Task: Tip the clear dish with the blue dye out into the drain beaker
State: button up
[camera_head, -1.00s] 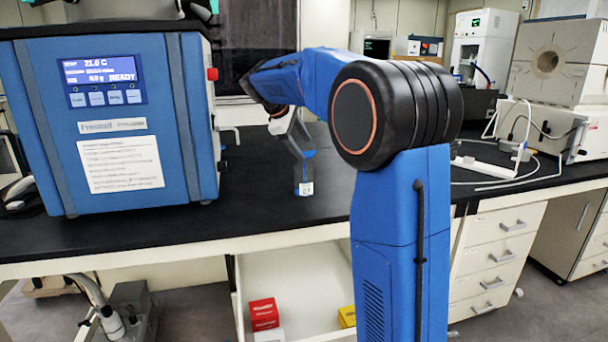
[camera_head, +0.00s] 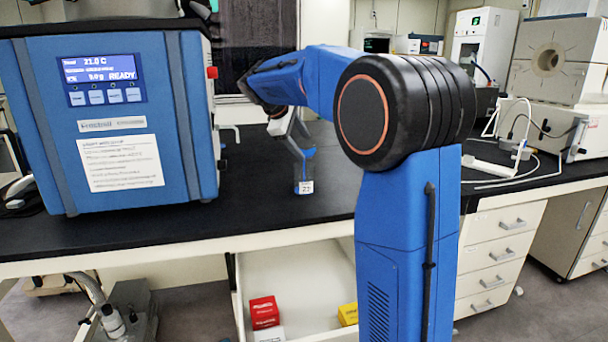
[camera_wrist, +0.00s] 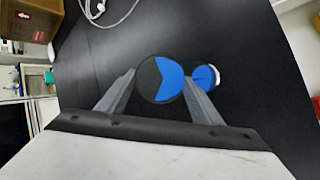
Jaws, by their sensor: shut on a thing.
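The clear dish (camera_wrist: 150,82) is a round, see-through shape between my gripper's two fingers in the wrist view. Blue dye covers its right part, on the side towards the beaker, and the dish looks tilted. My gripper (camera_wrist: 158,82) is shut on the dish. The drain beaker (camera_wrist: 214,78) stands just right of the dish, partly behind the right finger, with blue showing in it. In the head view the labelled beaker (camera_head: 305,187) stands on the bench below my gripper (camera_head: 301,150). A blue streak shows between them; whether dye is flowing I cannot tell.
The blue freeze dryer (camera_head: 120,120) stands at the left of the black bench (camera_head: 260,222). A white stand with tubing (camera_head: 500,167) is at the right. The bench around the beaker is clear. Red (camera_head: 264,312) and yellow (camera_head: 348,314) boxes lie below in an open drawer.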

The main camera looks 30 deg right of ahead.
jog(key=shift+s+a+r+t+h+p, duration=0.15)
jog(key=shift+s+a+t+h+p, duration=0.25)
jog(key=shift+t+p, duration=0.25)
jog(key=shift+c, duration=0.2)
dwell(1.3)
jog(key=shift+s+a+m+t+h+p, duration=0.2)
jog(key=shift+s+m+t+h+p, duration=0.4)
jog(key=shift+p, duration=0.8)
dwell(1.9)
jog(key=shift+s+a+t+h, duration=0.15)
jog(key=shift+a+t+h, duration=0.1)
jog(key=shift+t+h, duration=0.6)
dwell(1.7)
